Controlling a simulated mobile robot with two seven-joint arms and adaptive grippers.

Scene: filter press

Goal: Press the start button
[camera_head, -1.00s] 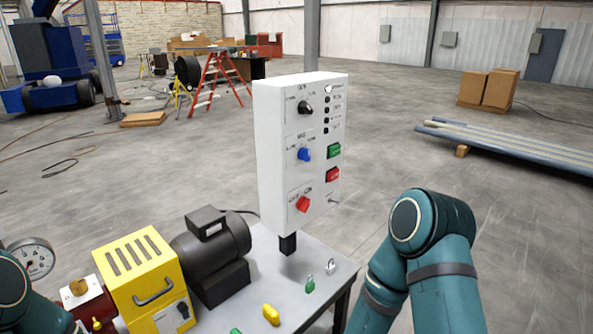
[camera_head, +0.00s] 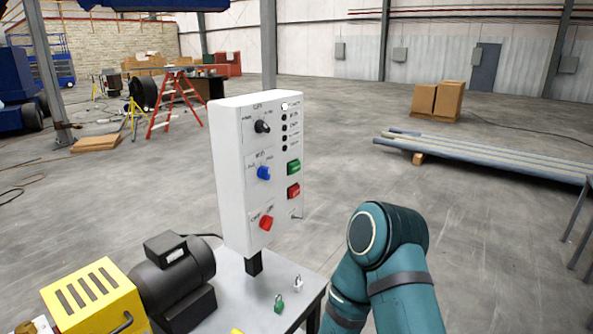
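A white control panel (camera_head: 229,180) stands upright on a post on a grey table (camera_head: 236,291). On its face are a green button (camera_head: 293,167) and, just below it, a red button (camera_head: 293,191). A black knob (camera_head: 262,127), a blue knob (camera_head: 264,173) and a red knob (camera_head: 266,222) are in a column to their left. The labels are too small to read, so I cannot read which is the start button. My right arm is bent at lower right of the panel, apart from it; its gripper is out of the picture. My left gripper is not in view.
A black motor (camera_head: 175,277) and a yellow box (camera_head: 95,305) sit at the left of the table. A green padlock (camera_head: 279,303) and a silver padlock (camera_head: 297,283) lie at its right. Floor right of the panel is clear up to the pipes (camera_head: 480,158).

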